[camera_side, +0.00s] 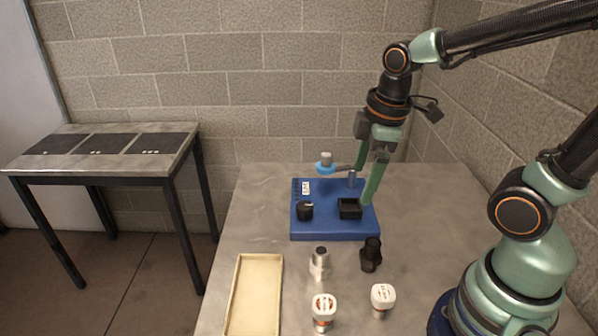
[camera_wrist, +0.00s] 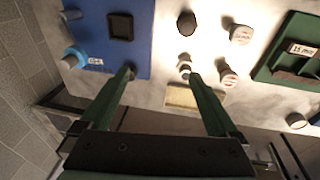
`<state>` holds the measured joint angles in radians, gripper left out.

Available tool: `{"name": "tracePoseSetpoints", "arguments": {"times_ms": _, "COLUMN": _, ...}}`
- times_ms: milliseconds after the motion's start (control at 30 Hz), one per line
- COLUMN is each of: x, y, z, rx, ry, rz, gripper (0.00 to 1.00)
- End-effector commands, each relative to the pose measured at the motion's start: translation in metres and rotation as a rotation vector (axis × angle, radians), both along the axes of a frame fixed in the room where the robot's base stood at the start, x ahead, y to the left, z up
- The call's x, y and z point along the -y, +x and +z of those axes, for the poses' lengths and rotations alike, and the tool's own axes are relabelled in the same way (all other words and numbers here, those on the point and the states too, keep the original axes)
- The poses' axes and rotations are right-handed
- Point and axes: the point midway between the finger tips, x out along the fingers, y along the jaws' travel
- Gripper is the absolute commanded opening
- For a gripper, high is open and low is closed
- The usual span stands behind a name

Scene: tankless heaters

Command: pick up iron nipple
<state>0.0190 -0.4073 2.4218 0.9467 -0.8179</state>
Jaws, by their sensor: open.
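Two fittings stand on the grey table, and I cannot tell for sure which is the iron nipple. A black fitting (camera_side: 371,254) stands in front of the blue board's right corner; it also shows at the top of the wrist view (camera_wrist: 187,23). A silver fitting with a dark top (camera_side: 319,264) stands to its left; it shows near the right fingertip in the wrist view (camera_wrist: 185,68). My gripper (camera_side: 363,186) is open and empty, its green fingers above the blue board, behind both fittings. The spread fingers also show in the wrist view (camera_wrist: 160,74).
A cream tray (camera_side: 255,292) lies front left. Two white-capped bottles (camera_side: 323,312) (camera_side: 382,298) stand in front. A green tray (camera_wrist: 268,72) shows in the wrist view.

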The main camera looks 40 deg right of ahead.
Motion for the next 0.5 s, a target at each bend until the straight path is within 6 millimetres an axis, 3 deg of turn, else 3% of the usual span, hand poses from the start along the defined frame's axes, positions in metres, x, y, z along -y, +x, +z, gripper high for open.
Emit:
{"name": "tracePoseSetpoints", "arguments": {"times_ms": 300, "x": 0.004, "y": -0.013, "z": -0.048, "rx": -0.244, "ry": -0.028, "rz": 0.633, "gripper": 0.96}}
{"name": "tracePoseSetpoints", "arguments": {"times_ms": 500, "x": 0.005, "y": -0.018, "z": -0.061, "rx": -0.299, "ry": -0.009, "rz": 0.823, "gripper": 0.96}}
